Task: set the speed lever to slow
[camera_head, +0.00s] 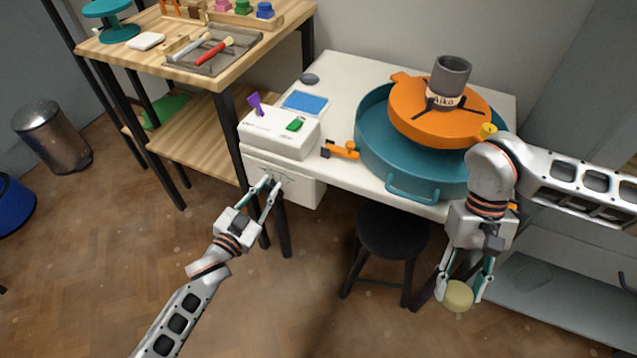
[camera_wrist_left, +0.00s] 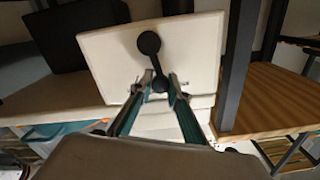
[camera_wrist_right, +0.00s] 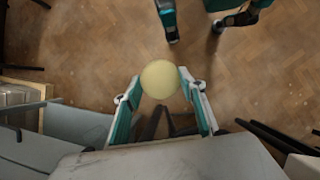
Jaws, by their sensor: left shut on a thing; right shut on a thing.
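The speed lever (camera_wrist_left: 155,65) is a dark bar with two round ends on the face of a white box (camera_wrist_left: 195,45) in the left wrist view. It slants slightly, its lower knob a little right of its upper end. My left gripper (camera_head: 273,185) is at the front of that white box below the table top. It also shows in the left wrist view (camera_wrist_left: 161,85), its fingers shut around the lower knob. My right gripper (camera_head: 462,292) is shut on a pale yellow round thing (camera_wrist_right: 160,79), held over the floor in front of the table. No speed markings are readable.
A white control unit (camera_head: 275,132) with a purple lever (camera_head: 255,103) and a green switch (camera_head: 296,124) sits on the white table. A teal basin (camera_head: 372,150) holds an orange disc (camera_head: 420,125) with a grey cylinder. A black stool (camera_head: 391,232) stands below. Wooden shelving is left.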

